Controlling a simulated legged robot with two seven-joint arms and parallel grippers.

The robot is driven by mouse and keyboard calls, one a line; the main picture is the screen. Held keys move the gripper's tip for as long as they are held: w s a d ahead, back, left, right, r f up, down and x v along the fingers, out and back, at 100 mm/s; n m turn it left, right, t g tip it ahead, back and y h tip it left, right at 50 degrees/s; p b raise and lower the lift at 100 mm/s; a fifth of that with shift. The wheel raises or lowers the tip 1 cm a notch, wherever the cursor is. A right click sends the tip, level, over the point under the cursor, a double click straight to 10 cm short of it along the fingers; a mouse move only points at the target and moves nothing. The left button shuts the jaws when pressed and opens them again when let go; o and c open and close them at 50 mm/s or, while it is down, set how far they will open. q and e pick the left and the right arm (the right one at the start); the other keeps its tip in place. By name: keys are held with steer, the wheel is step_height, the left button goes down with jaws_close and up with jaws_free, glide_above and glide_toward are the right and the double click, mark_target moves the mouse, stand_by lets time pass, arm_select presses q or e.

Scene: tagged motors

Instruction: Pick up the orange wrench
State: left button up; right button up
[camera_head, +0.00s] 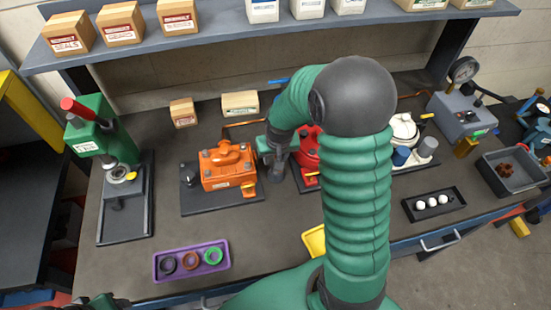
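A thin orange bar (244,123), which looks like the orange wrench, lies on the bench behind the orange motor (227,165). Its right end runs toward my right arm, and I cannot see all of it. My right gripper (274,172) points down between the orange motor and the red motor (308,150), in front and to the right of that bar. Its fingers are dark and small, so I cannot tell whether they are apart or touching. Only a green piece at the lower left may be my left arm; its gripper does not show.
My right arm covers the bench's middle right. A purple tray (191,274) of rings stands in front, a green press (92,130) at left. A black tray (455,205) with white balls and a grey bin (487,172) stand at right. A shelf (240,31) with boxes overhangs the back.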

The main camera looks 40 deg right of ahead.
steer(key=shift+s+x, duration=0.25)
steer(key=shift+x, duration=0.85)
steer(key=shift+w+f, duration=0.2)
steer(key=shift+f, duration=0.05)
steer(key=shift+d, duration=0.1)
steer(key=c, duration=0.4)
jaws_close()
